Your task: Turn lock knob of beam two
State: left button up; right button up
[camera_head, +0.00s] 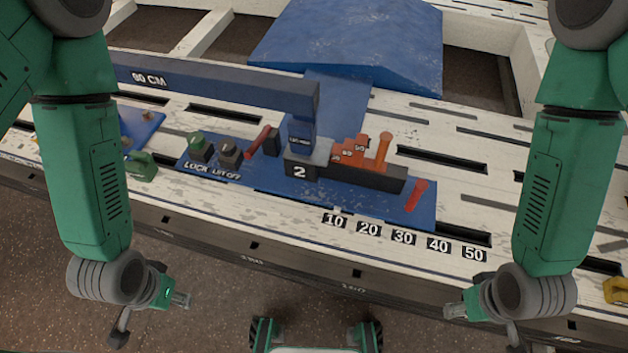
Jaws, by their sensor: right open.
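The beam two station is a blue base plate (330,195) on the white bench, with a block marked "2" (299,172). A green knob (198,141) stands behind the "LOCK" label. A dark grey knob (228,151) stands beside it, behind a second label that looks like "LIFT OFF". My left gripper (182,300) hangs in front of the bench edge, empty and apart from the knobs; its jaw opening is unclear. My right gripper (453,311) is open and empty, also in front of the edge.
A red lever (258,141) and black block stand right of the knobs. Orange stepped blocks (350,152), an orange peg (384,150) and a red handle (416,195) are further right. Another green part (141,166) sits left. Number tags line the front.

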aim_at(195, 140)
jog(key=j+z, duration=0.25)
jog(key=j, duration=0.15)
jog(key=k+j+z, duration=0.2)
jog(key=j, duration=0.2)
jog(key=j+z, duration=0.25)
jog(key=j, duration=0.15)
jog(key=k+j+z, duration=0.2)
jog(key=j, duration=0.2)
jog(key=i, duration=0.1)
